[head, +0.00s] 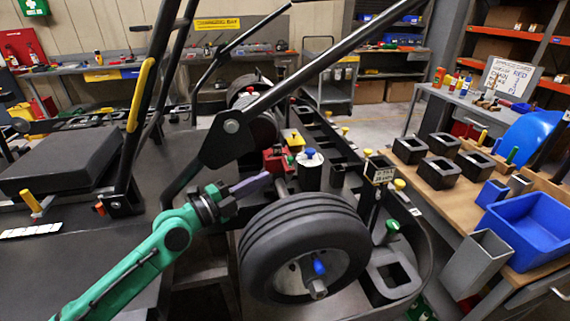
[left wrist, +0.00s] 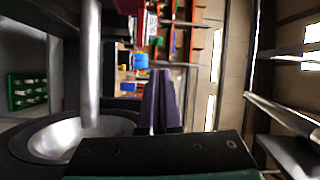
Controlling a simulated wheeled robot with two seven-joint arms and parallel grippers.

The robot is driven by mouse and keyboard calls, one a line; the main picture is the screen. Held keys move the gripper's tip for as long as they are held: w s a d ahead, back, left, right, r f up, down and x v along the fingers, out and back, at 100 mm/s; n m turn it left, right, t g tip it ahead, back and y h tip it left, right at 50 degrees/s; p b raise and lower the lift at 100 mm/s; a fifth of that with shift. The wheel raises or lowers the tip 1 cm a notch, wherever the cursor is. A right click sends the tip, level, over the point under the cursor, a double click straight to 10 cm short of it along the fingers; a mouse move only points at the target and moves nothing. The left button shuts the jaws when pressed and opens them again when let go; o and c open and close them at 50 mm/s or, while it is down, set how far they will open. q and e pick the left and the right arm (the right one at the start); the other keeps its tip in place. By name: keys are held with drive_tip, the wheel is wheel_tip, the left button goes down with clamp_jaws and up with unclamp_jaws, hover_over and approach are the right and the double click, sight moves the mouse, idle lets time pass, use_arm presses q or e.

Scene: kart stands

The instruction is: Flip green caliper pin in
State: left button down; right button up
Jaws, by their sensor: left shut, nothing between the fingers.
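My left gripper (head: 264,178) comes in on a green arm over the wheel's left top edge. Its purple fingers are shut with nothing between them, and also show shut in the left wrist view (left wrist: 160,98). Just beyond the fingertips is a red caliper-like block (head: 274,160) beside a blue-topped white cylinder (head: 309,158). A small green spot shows by the red block, too small to tell if it is the pin. A green knob (head: 392,226) stands right of the wheel, apart from my gripper. My right gripper is not in view.
The black tyre (head: 305,225) stands close below my left gripper. A dark frame bar (head: 300,75) crosses above it. A side table at right holds black square holders (head: 440,172), a blue bin (head: 530,228) and a grey box (head: 475,262).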

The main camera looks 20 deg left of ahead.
sight(287, 166)
use_arm(q)
drive_tip(key=p+x, duration=0.6)
drive_tip(key=x, duration=0.3)
drive_tip(key=shift+w+d+r+p, duration=0.1)
drive_tip(key=shift+w+d+p, duration=0.1)
drive_tip(key=shift+w+p, duration=0.2)
drive_tip(key=w+a+b, duration=0.1)
drive_tip(key=b, duration=0.2)
drive_tip(key=w+b, duration=0.1)
drive_tip(key=b, duration=0.2)
drive_tip(key=shift+w+a+f, duration=0.35)
drive_tip(key=shift+a+f, duration=0.05)
drive_tip(key=shift+w+a+r, duration=0.1)
drive_tip(key=shift+w+r, duration=0.05)
drive_tip(key=shift+r, duration=0.25)
